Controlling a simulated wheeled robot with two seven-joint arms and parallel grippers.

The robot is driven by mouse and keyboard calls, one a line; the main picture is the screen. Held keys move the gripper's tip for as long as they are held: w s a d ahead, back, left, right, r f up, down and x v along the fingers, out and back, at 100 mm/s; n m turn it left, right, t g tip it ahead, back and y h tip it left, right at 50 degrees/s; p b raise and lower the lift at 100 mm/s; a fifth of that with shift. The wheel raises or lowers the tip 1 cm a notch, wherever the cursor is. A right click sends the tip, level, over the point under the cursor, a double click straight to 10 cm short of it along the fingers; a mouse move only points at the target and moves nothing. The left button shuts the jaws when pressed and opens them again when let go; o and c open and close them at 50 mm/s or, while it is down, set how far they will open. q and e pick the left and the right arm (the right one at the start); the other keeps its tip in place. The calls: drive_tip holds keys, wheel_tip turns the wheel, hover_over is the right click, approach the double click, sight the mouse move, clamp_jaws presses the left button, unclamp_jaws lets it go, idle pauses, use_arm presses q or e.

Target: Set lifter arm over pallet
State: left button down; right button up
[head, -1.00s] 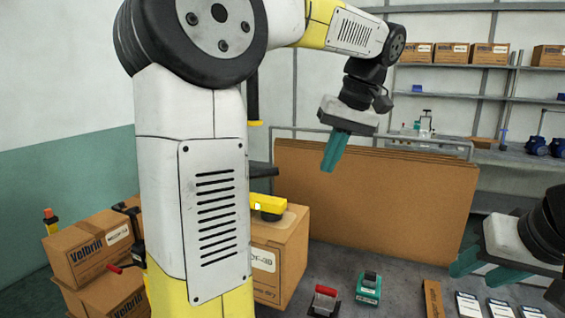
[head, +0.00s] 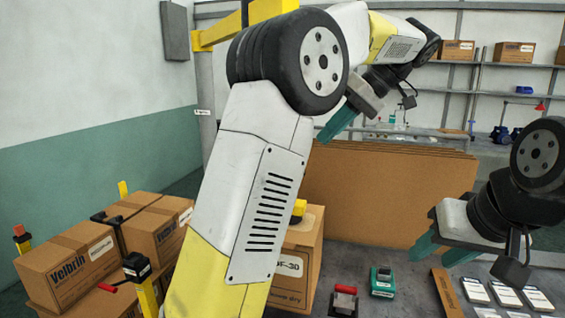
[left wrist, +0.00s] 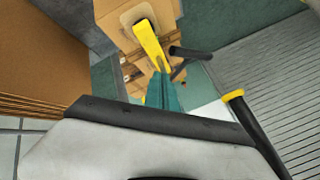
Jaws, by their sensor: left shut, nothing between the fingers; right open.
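A yellow bar (left wrist: 150,45), possibly the lifter arm, shows in the left wrist view with its end above a carton, and a black rod (left wrist: 190,54) sticks out beside it. In the head view, a yellow piece (head: 299,208) shows above the middle carton (head: 302,258), mostly behind my left arm. A yellow beam (head: 215,34) shows at the upper left. My left gripper (head: 337,124) is shut and empty, raised in front of the brown panels; its teal fingers (left wrist: 161,94) point toward the yellow bar. My right gripper (head: 442,250) is open and empty at the right. I cannot make out the pallet.
Stacked cartons (head: 70,265) stand at the left among yellow posts. Large brown panels (head: 390,195) stand behind. A red-topped item (head: 344,299), a green device (head: 382,281) and white cards (head: 505,296) lie in front. Shelves (head: 500,90) line the back wall.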

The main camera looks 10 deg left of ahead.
use_arm(q)
drive_tip(key=shift+a, duration=0.1)
drive_tip(key=s+a+f, duration=0.3)
drive_tip(key=a+f, duration=0.4)
drive_tip(key=a, duration=0.2)
idle(0.5)
drive_tip(key=shift+s+a, duration=0.15)
